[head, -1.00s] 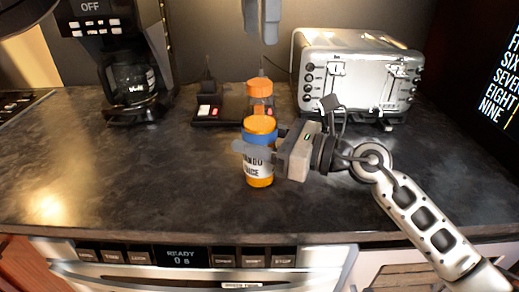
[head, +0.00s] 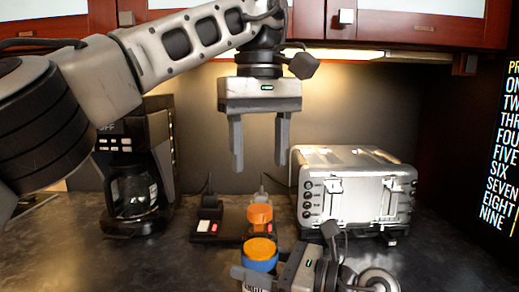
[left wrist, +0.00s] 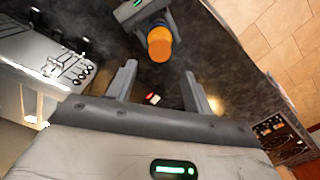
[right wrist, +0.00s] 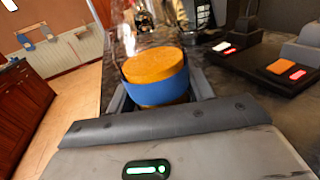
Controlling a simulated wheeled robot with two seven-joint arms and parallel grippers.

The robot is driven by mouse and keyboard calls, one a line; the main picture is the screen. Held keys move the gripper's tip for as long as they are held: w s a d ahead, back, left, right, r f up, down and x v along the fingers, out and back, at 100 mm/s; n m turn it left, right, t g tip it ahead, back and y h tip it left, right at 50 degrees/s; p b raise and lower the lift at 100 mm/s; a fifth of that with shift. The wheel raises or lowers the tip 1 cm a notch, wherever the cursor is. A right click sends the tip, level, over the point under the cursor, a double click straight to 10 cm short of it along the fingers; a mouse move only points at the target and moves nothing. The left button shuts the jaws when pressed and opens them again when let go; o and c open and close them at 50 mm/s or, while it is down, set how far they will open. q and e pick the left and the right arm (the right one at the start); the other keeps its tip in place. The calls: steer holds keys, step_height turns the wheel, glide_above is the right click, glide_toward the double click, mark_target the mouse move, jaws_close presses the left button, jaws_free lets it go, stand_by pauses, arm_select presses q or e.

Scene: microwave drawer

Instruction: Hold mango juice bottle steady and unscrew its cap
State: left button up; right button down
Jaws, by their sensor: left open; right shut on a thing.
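The mango juice bottle (head: 260,255) stands upright on the dark counter, with an orange cap (head: 260,246) above a blue band. Its lower part is cut off by the bottom of the head view. My right gripper (head: 255,278) is shut around the bottle's body from the right, below the blue band. The right wrist view shows the blue band (right wrist: 158,88) and orange cap (right wrist: 152,63) close up between the fingers. My left gripper (head: 259,162) is open and empty, pointing down above the bottle with a clear gap. The cap also shows in the left wrist view (left wrist: 160,44).
A coffee maker (head: 135,185) is at the left and a silver toaster (head: 355,190) at the right. Red cabinets (head: 430,25) hang above.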

mark_target(260, 208)
arm_select(q)
steer(key=m, duration=0.4)
steer(key=shift+m, duration=0.4)
steer(key=m, duration=0.4)
steer(key=shift+f, duration=0.1)
steer(key=shift+m, duration=0.3)
steer(key=shift+f, duration=3.9)
